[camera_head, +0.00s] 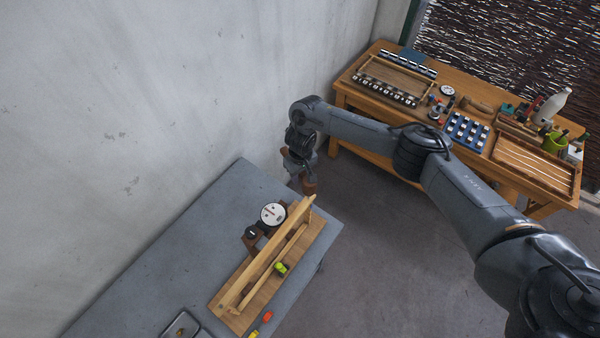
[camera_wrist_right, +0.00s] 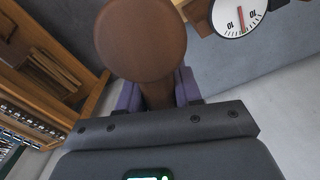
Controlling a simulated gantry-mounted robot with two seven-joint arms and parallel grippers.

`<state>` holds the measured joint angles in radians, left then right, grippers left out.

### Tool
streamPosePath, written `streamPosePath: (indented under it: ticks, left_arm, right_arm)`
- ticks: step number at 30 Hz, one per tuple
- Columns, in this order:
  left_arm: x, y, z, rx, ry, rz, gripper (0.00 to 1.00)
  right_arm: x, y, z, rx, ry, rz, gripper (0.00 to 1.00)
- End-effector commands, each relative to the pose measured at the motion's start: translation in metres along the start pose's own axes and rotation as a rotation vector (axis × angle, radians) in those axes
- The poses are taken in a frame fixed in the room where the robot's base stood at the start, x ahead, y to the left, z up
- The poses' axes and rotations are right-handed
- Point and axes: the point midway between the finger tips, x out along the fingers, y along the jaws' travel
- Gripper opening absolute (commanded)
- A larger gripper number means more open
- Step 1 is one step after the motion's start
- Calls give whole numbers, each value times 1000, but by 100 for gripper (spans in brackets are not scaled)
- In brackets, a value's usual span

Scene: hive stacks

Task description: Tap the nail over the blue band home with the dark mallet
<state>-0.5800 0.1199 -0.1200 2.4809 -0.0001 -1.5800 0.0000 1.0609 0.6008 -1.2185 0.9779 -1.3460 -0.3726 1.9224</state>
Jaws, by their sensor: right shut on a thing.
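My right gripper (camera_head: 301,172) hangs past the far end of the grey table, beside a wooden stand. It is shut on the dark mallet (camera_head: 309,186). In the right wrist view the mallet's round brown head (camera_wrist_right: 140,40) faces the camera, with its handle between the purple-lined fingers (camera_wrist_right: 158,95). The wooden stand (camera_head: 262,262) has a long pale rail above a base board. The mallet is near the stand's far end; I cannot tell whether they touch. The nail and the blue band cannot be made out. My left gripper is not in view.
A white dial (camera_head: 272,214) stands beside the rail; it also shows in the wrist view (camera_wrist_right: 238,16). A yellow-green piece (camera_head: 281,268) and an orange piece (camera_head: 267,316) are on the base board. A metal tray (camera_head: 181,325) lies near. A cluttered wooden bench (camera_head: 345,98) stands behind.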

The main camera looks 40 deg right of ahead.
Motion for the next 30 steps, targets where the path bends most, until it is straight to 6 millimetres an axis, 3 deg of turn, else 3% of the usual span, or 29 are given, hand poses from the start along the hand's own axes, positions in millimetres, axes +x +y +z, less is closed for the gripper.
streamPosePath:
  ticks: [1,5,7,24,30]
  left_arm:
    - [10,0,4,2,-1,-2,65]
    - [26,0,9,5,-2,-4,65]
    - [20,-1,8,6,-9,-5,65]
    - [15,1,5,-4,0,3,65]
    - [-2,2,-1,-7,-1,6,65]
  right_arm:
    - [17,0,2,1,-3,0,0]
    - [46,-1,2,0,-3,-1,0]
    - [35,-1,0,-1,1,-1,0]
    - [41,0,1,-1,0,0,0]
    - [24,-1,1,-1,0,0,0]
